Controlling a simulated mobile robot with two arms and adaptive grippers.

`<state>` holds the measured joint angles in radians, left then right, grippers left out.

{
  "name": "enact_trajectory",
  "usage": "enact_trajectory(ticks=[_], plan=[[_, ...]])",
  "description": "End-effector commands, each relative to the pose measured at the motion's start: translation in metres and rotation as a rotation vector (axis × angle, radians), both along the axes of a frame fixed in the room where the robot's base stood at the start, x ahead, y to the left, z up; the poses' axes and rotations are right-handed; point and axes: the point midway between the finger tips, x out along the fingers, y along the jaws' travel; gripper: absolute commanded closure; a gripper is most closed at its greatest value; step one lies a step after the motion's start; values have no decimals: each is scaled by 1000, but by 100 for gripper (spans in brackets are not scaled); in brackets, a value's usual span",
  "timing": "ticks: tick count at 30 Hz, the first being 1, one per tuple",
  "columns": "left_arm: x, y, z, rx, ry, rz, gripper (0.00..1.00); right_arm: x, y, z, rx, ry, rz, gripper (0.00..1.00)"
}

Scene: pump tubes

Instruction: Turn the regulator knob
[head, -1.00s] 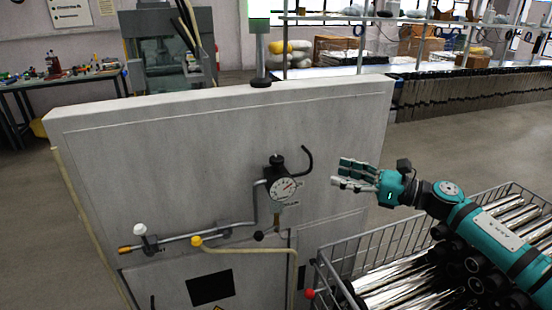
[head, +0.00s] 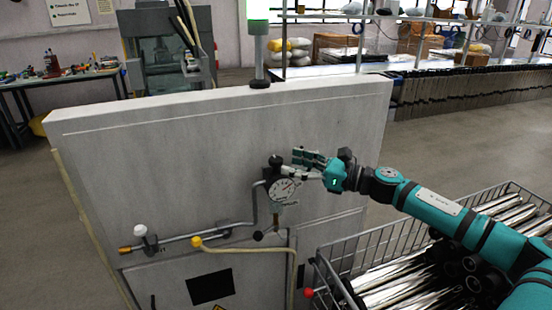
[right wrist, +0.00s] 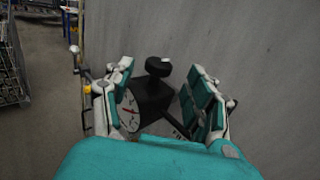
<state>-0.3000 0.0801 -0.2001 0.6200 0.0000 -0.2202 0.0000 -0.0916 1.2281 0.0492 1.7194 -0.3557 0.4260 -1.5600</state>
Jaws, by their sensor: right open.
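The regulator is a black body with a round white gauge (head: 283,190) on the front of the grey panel. Its black knob (head: 275,160) sits on top of the body. In the right wrist view the knob (right wrist: 158,66) lies between the fingers, beyond the tips, with the gauge (right wrist: 128,110) partly behind the left finger. My right gripper (head: 304,165) is just right of the knob, with teal and white fingers spread. It is open and empty in the right wrist view (right wrist: 158,90). I cannot tell if any finger touches the regulator. My left gripper is not in view.
The grey panel (head: 150,150) carries a metal pipe (head: 190,235) with a yellow knob (head: 197,242) and a white knob (head: 140,230). A wire basket (head: 375,245) of shiny tubes stands at the right, below my right arm. Open floor lies behind the panel.

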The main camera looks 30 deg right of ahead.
Motion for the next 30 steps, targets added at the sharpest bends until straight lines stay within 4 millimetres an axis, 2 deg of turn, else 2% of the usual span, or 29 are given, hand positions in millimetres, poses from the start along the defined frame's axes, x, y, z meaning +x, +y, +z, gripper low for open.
enact_trajectory(ticks=[1, 15, 27, 28, 30], plan=[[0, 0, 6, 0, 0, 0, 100, 5, 2, 5, 4, -5, -2, 44], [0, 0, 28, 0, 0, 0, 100, 43, 26, 2, 3, -2, -1, 44], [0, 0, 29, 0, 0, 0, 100, 47, 29, -1, 2, 1, 0, 44], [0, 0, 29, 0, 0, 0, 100, 47, 29, -1, 2, 1, 0, 45], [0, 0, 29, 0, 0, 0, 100, 47, 29, 0, 2, 1, 0, 54]])
